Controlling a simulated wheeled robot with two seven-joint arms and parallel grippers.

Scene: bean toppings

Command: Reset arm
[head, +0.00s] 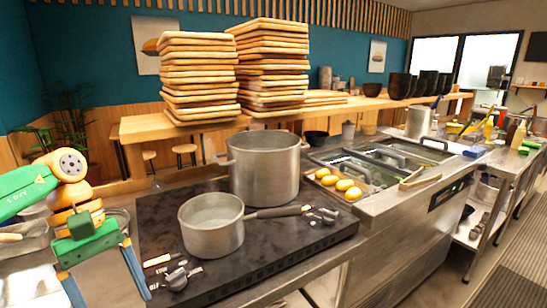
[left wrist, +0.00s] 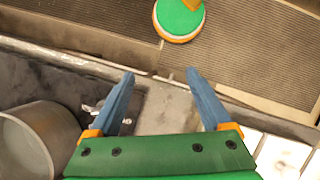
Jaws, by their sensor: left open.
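My left gripper (head: 112,298) is at the lower left of the head view, beside the left end of the dark stove top. Its two blue fingers are spread apart with nothing between them. The left wrist view also shows the open fingers (left wrist: 160,74), pointing over the counter's edge towards the ribbed floor mat. My right gripper is in neither view.
A saucepan (head: 211,236) and a large pot (head: 263,172) stand on the stove top (head: 290,246). Yellow buns (head: 337,184) lie by the fryer to the right. Tall stacks of boards (head: 200,80) stand on the wooden counter behind. A ribbed mat (left wrist: 85,20) covers the floor.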

